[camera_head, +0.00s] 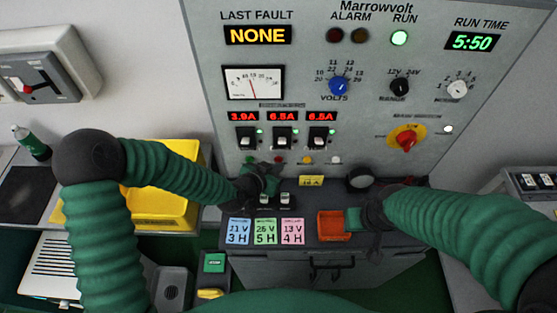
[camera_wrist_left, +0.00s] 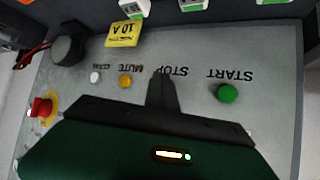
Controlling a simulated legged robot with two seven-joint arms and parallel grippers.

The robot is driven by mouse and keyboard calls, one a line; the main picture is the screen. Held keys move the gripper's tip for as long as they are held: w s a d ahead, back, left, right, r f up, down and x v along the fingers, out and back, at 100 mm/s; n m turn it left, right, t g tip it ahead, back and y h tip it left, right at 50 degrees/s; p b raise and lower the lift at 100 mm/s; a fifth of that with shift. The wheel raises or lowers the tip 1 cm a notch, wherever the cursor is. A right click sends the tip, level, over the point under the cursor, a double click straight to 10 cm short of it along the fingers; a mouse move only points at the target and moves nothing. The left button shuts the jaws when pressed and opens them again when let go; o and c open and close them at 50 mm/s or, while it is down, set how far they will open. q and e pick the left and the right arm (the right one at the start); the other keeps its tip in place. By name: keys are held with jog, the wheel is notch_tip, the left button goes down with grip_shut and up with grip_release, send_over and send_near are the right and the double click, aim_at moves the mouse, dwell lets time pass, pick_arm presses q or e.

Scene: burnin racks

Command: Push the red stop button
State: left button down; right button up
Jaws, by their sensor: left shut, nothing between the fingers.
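The grey control panel (camera_head: 300,140) carries a row of small buttons under its three red displays. The red stop button (camera_head: 279,160) shows small in the head view, between a green button and a yellow one. My left gripper (camera_head: 268,178) is shut and empty, just below and in front of this row. In the left wrist view the panel appears upside down. The tip of my left gripper (camera_wrist_left: 161,76) there covers the place at the STOP label, so the button is hidden; contact cannot be told. My right gripper (camera_head: 355,219) is beside the orange tray; its jaw opening is unclear.
The green START button (camera_wrist_left: 228,93) and the orange MUTE button (camera_wrist_left: 126,81) flank the stop position. A red rotary switch (camera_head: 406,139) sits on yellow at the right. A ledge with coloured cards (camera_head: 265,231) and an orange tray (camera_head: 331,232) lies below. A yellow bin (camera_head: 165,205) stands left.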

pick_arm(q)
jog(key=shift+w, duration=0.45)
dwell(0.6)
jog(key=shift+s, duration=0.85)
jog(key=shift+s, duration=0.1)
jog(key=s, duration=0.4)
jog(key=shift+s, duration=0.4)
jog(key=shift+a, duration=0.1)
